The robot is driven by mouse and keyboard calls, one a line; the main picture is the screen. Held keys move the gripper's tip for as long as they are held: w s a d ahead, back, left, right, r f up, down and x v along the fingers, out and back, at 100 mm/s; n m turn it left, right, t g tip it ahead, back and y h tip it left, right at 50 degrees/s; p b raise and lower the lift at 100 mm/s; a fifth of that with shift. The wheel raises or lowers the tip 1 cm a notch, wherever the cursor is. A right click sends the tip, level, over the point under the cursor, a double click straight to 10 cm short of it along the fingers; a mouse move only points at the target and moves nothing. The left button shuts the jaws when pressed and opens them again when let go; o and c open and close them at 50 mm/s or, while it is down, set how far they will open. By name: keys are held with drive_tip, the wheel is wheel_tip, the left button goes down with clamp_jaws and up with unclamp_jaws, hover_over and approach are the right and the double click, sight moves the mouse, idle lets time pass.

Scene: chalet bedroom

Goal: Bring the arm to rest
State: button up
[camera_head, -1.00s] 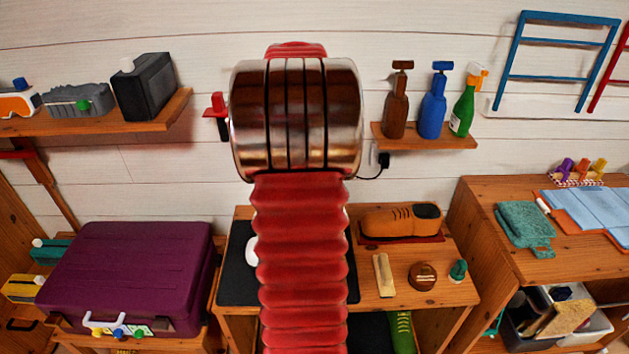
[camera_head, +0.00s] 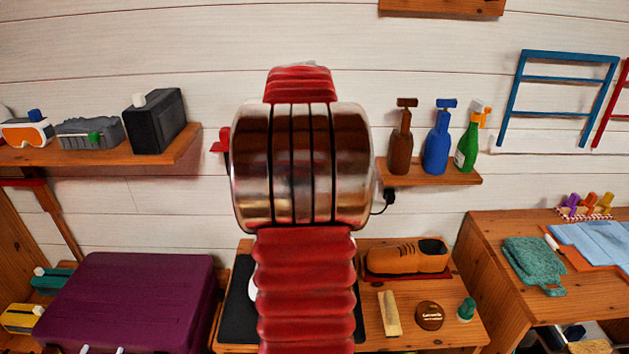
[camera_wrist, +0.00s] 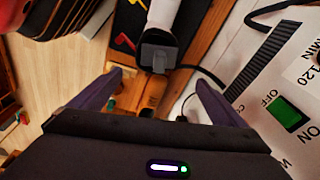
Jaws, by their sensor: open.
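My arm rises through the middle of the head view, with red bellows (camera_head: 305,285) below a shiny metal joint (camera_head: 302,165) and a red part above it. My gripper is out of sight in the head view. In the wrist view my gripper (camera_wrist: 158,78) is open, its two dark purple fingers spread wide. Nothing is held between them. Beyond the fingers are a dark grey block (camera_wrist: 158,52) on the end of a white piece and a wooden surface.
A white panel with a green switch (camera_wrist: 288,113) fills the wrist view's right side. In the head view are a bench with a brown shoe (camera_head: 405,257), a purple case (camera_head: 135,300), a bottle shelf (camera_head: 430,178) and a left shelf (camera_head: 175,150).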

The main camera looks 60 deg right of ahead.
idle(0.8)
drive_tip(key=w+a+f+n+t, duration=0.1)
drive_tip(key=w+a+f+n, duration=0.15)
drive_tip(key=a+n, duration=0.75)
drive_tip(key=w+a+f+n+t, duration=0.15)
drive_tip(key=w+a+n, duration=0.4)
drive_tip(key=a, duration=0.75)
drive_tip(key=s+a+n+t, duration=0.2)
drive_tip(key=a+n, duration=0.4)
drive_tip(key=a, duration=0.8)
drive_tip(key=s+a+r+n+t+y, duration=0.1)
drive_tip(key=a+n, duration=0.5)
drive_tip(key=a, duration=0.7)
drive_tip(key=shift+s+a+t+y, duration=0.35)
drive_tip(key=shift+s+t, duration=0.1)
drive_tip(key=shift+s, duration=0.15)
drive_tip(key=shift+r+n, duration=0.1)
drive_tip(key=shift+n, duration=0.15)
